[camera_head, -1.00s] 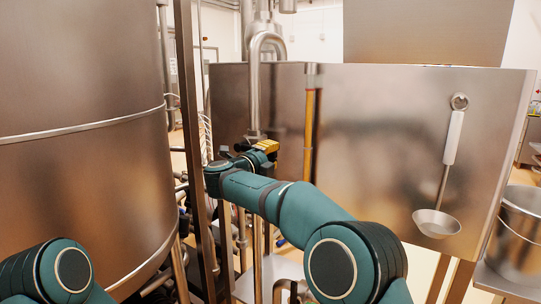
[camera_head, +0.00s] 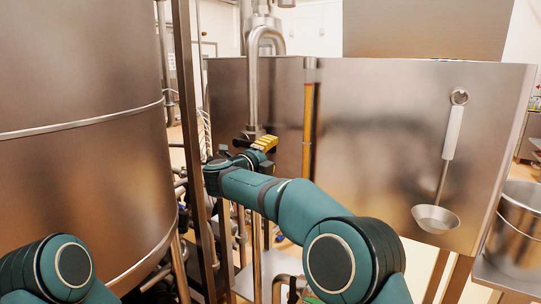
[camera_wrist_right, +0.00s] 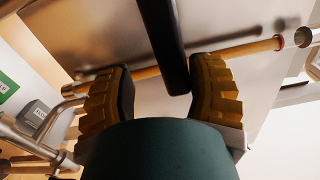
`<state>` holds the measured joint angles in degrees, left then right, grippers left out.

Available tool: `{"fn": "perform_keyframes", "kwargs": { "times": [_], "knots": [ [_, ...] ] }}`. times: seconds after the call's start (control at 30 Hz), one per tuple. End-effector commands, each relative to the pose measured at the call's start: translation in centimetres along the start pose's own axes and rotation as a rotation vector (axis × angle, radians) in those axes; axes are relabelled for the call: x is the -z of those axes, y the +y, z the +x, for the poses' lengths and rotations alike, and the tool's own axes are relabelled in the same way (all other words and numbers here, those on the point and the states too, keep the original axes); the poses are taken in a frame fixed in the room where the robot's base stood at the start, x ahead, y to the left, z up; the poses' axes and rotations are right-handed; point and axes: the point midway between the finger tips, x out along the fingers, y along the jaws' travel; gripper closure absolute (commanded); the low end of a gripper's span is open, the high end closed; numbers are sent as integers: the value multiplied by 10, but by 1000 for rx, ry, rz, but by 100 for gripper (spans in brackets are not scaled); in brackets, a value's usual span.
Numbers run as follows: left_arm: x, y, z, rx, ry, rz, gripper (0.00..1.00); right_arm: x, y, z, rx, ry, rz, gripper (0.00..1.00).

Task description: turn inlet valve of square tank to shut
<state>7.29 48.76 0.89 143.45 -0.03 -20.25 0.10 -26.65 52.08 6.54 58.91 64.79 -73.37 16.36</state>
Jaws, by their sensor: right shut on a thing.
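The square tank (camera_head: 400,130) is a large brushed-steel box filling the middle and right of the head view. A curved steel pipe (camera_head: 253,90) comes down in front of its left part. My right gripper (camera_head: 263,144), with yellow ribbed fingers, is at the lower end of this pipe. In the right wrist view my right gripper (camera_wrist_right: 162,92) is shut on a long black valve handle (camera_wrist_right: 163,40). The handle runs from the top edge down between the two fingers. The valve body is hidden. My left gripper is out of view.
A large round steel tank (camera_head: 80,120) stands close on the left, with a steel post (camera_head: 190,130) beside it. A ladle (camera_head: 443,170) hangs on the square tank's front. A steel pot (camera_head: 518,225) is at the far right.

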Motion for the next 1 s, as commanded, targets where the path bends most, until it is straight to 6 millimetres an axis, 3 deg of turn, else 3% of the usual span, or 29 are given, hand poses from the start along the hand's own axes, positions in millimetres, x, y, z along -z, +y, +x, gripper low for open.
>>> {"fn": "perform_keyframes", "kwargs": {
  "times": [0.17,0.6,0.8,1.0],
  "knots": [
    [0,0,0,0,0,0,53,-2,-1,-21,-1,-5,0,47],
    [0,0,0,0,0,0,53,0,0,-103,-1,-2,0,47],
    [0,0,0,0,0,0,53,1,0,-118,0,1,0,47],
    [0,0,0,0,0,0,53,1,0,-119,-1,1,0,47]
  ]
}}
